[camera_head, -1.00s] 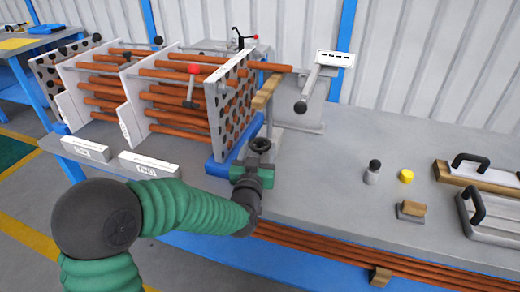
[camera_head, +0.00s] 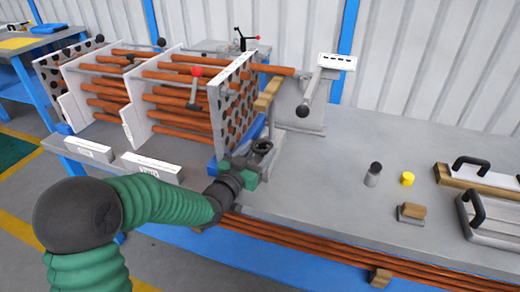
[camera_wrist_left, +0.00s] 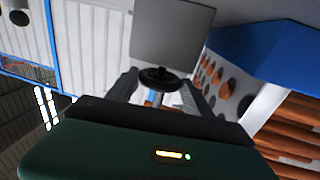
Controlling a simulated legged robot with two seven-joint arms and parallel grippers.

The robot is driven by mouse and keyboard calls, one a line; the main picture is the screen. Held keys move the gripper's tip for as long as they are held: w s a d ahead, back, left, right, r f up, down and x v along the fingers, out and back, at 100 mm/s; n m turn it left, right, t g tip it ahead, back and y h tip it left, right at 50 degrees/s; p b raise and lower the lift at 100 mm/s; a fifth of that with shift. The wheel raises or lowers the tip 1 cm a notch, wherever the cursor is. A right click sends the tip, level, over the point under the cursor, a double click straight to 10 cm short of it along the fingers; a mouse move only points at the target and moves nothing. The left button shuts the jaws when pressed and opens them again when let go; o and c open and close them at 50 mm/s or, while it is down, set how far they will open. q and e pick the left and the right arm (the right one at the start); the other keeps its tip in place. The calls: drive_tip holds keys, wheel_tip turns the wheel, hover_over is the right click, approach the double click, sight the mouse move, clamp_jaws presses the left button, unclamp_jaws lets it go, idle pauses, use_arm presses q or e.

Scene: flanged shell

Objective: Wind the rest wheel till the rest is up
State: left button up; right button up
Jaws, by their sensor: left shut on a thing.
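The rest wheel is a small dark handwheel (camera_head: 262,147) at the front of the flanged shell; it also shows in the left wrist view (camera_wrist_left: 158,79). My left gripper (camera_head: 258,155) is at this wheel, and in the left wrist view its two fingers stand on either side of the wheel's stem, shut on it. The rest is a wooden-topped support (camera_head: 268,93) below the end of a copper tube (camera_head: 240,69) that sticks out of the perforated plate (camera_head: 232,105). My right gripper is not in view.
A grey stand with a horizontal cylinder (camera_head: 311,90) is right of the rest. A grey-and-black cylinder (camera_head: 373,174), a yellow cap (camera_head: 407,178), a small wooden block (camera_head: 411,211) and handled trays (camera_head: 490,220) lie on the right of the bench. The middle bench is clear.

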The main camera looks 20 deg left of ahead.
use_arm(q)
drive_tip(key=shift+a+m+h+p, duration=0.25)
drive_tip(key=shift+m+h+p, duration=0.35)
drive_tip(key=shift+h, duration=0.3)
drive_tip(key=shift+m+g+h+p, duration=0.5)
drive_tip(key=shift+g+h+p, duration=0.15)
drive_tip(key=shift+h, duration=0.25)
drive_tip(key=shift+f, duration=0.1)
drive_tip(key=o, duration=1.4)
drive_tip(key=shift+w+a, duration=0.1)
drive_tip(key=shift+c, duration=0.2)
drive_tip(key=p+v, duration=0.3)
drive_tip(key=v, duration=1.3)
drive_tip(key=shift+s, duration=0.35)
